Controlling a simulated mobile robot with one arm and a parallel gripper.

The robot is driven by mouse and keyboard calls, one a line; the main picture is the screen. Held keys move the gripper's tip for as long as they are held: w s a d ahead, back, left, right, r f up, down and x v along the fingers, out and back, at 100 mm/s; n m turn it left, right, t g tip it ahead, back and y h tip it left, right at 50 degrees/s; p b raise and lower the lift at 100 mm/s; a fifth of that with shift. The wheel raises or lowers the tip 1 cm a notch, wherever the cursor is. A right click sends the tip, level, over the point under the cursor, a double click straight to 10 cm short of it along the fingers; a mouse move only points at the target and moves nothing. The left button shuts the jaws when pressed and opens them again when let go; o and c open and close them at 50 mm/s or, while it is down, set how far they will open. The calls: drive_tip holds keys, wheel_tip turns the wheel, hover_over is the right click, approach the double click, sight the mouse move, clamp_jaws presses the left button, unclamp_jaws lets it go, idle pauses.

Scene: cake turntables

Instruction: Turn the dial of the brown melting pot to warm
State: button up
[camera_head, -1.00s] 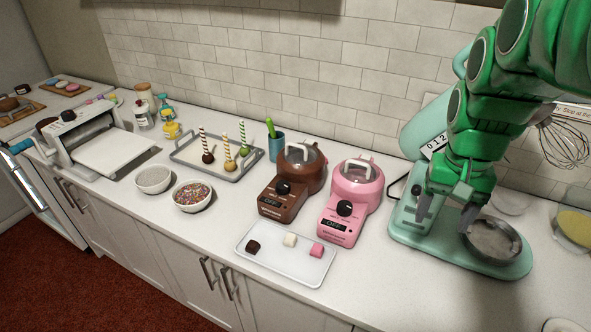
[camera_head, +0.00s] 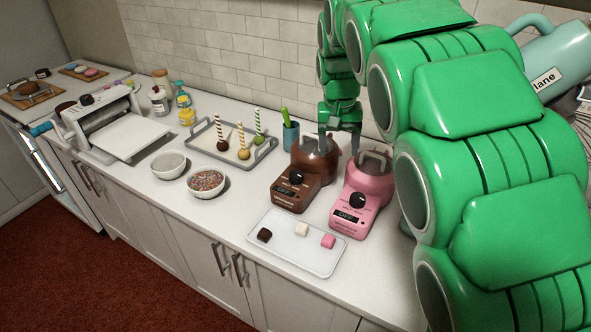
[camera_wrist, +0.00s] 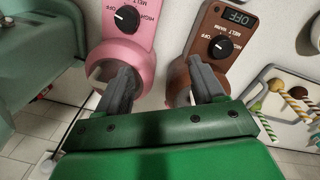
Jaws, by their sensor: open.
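The brown melting pot (camera_head: 282,192) stands on the counter, with a black dial (camera_head: 297,177) on its sloped front. My gripper (camera_head: 340,140) is open and empty above the rear of the two pots, apart from the brown dial. In the wrist view my gripper (camera_wrist: 161,72) has one finger over the pink pot and the other by the brown pot's bowl.
A white tray (camera_head: 290,253) with several small cubes lies in front of the pots. A teal cup (camera_head: 291,138) and a grey tray (camera_head: 203,132) of cake pops stand left of the brown pot. My arm covers the right side, partly hiding the teal mixer (camera_head: 548,60).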

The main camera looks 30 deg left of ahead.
drive_tip(key=n, duration=0.2)
hover_over(296, 173)
wheel_tip(296, 173, down, 4)
drive_tip(key=shift+s+r, duration=0.15)
drive_tip(key=shift+r, duration=0.1)
drive_tip(key=shift+s+a+f, duration=0.1)
drive_tip(key=shift+a+f, duration=0.15)
drive_tip(key=shift+a, duration=0.05)
drive_tip(key=shift+d+f, duration=0.15)
drive_tip(key=shift+f, duration=1.75)
drive_tip(key=shift+d+f, duration=0.1)
drive_tip(key=shift+f, duration=1.8)
drive_tip(key=c, duration=1)
drive_tip(key=shift+c, duration=0.2)
